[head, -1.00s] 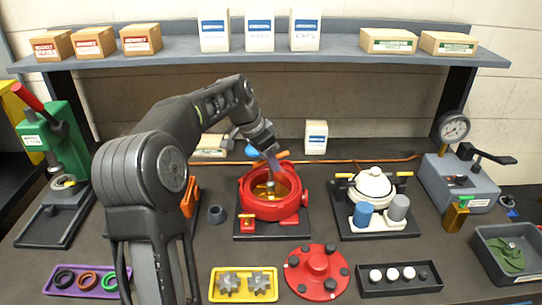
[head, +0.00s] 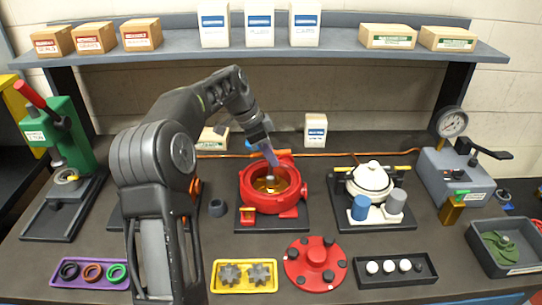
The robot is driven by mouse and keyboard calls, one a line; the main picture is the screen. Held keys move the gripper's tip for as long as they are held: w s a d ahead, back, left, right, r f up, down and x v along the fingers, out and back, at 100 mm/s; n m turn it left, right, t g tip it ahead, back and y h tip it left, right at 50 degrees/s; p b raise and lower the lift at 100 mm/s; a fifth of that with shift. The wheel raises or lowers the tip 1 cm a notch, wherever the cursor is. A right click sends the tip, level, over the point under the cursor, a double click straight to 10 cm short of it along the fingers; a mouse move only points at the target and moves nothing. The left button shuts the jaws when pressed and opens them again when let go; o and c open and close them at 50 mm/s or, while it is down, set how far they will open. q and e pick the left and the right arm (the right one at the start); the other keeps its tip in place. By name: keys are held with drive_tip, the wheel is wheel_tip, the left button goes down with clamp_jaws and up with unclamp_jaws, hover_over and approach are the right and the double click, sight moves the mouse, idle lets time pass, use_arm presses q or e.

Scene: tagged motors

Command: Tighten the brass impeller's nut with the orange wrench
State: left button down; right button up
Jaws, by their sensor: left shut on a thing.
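The brass impeller (head: 263,187) sits inside the open red round housing (head: 266,206) at the middle of the bench. A small grey nut or shaft end (head: 270,178) shows at its centre. My left gripper (head: 270,157) points down over the housing, just above that centre. The fingers hide the rest, and I cannot tell whether the wrench touches the nut. My right gripper is not in view.
A white-lidded pot-like unit (head: 371,184) stands to the right, a gauge press (head: 457,177) beyond it. In front lie a yellow gear tray (head: 245,286), a red cover (head: 316,262) and a black tray (head: 396,282). A green press (head: 60,140) stands left. My arm hides an orange object.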

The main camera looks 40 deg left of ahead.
use_arm(q)
drive_tip(key=shift+r+p, duration=0.6)
drive_tip(key=shift+r, duration=0.35)
wheel_tip(320, 180, up, 3)
drive_tip(key=shift+r+p, duration=0.1)
drive_tip(key=shift+p, duration=1.1)
drive_tip(key=shift+r, duration=0.9)
drive_tip(key=shift+a, duration=0.15)
